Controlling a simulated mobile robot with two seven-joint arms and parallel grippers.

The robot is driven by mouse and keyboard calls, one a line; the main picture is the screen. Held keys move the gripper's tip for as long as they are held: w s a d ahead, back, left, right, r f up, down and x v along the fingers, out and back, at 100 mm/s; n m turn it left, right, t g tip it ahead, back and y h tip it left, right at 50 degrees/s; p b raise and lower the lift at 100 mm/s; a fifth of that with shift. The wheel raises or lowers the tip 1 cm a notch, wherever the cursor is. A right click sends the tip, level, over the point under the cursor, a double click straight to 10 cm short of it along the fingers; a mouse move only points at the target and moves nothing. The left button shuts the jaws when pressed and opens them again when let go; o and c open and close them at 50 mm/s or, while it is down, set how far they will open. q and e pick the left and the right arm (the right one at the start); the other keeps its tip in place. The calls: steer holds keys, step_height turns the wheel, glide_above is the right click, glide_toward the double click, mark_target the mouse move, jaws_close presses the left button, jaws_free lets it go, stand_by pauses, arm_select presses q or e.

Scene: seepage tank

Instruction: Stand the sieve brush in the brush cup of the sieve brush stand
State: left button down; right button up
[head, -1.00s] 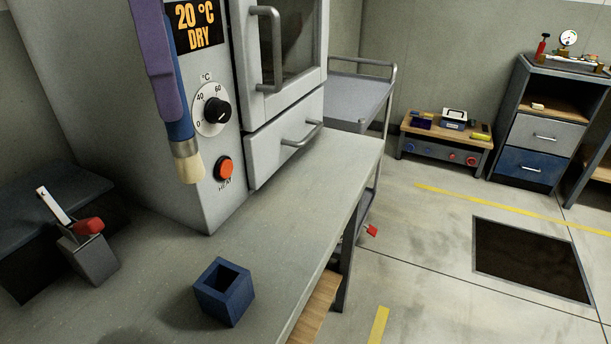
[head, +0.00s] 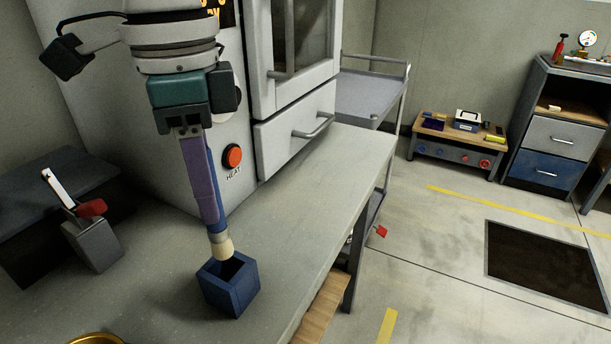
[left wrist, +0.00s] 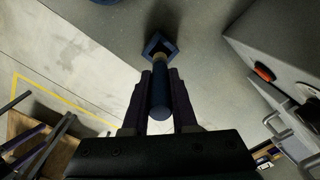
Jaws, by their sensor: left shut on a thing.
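The sieve brush has a blue handle (left wrist: 160,95) and a pale bristle end (head: 222,247). My left gripper (head: 208,215) is shut on the brush, its purple fingers on either side of the handle. The brush hangs nearly upright with the bristles down. The blue square brush cup (head: 229,290) of the stand is on the grey bench, and its opening also shows in the left wrist view (left wrist: 172,46). The bristle end is at the cup's mouth, over its back rim in the head view; I cannot tell whether its tip is inside. My right gripper is not in view.
A grey oven with a red heat button (head: 233,155) stands behind the cup. A grey holder (head: 95,246) with a red-ended tool is at left. A gold rim (head: 95,339) shows at the bottom edge. The bench's open edge is right of the cup.

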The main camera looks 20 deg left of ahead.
mark_target(219, 238)
arm_select(q)
step_height(219, 238, down, 4)
steer(key=shift+r, duration=0.15)
step_height(219, 238, down, 3)
steer(key=shift+f+p, duration=0.1)
steer(key=shift+p, duration=0.2)
steer(key=shift+f, duration=0.2)
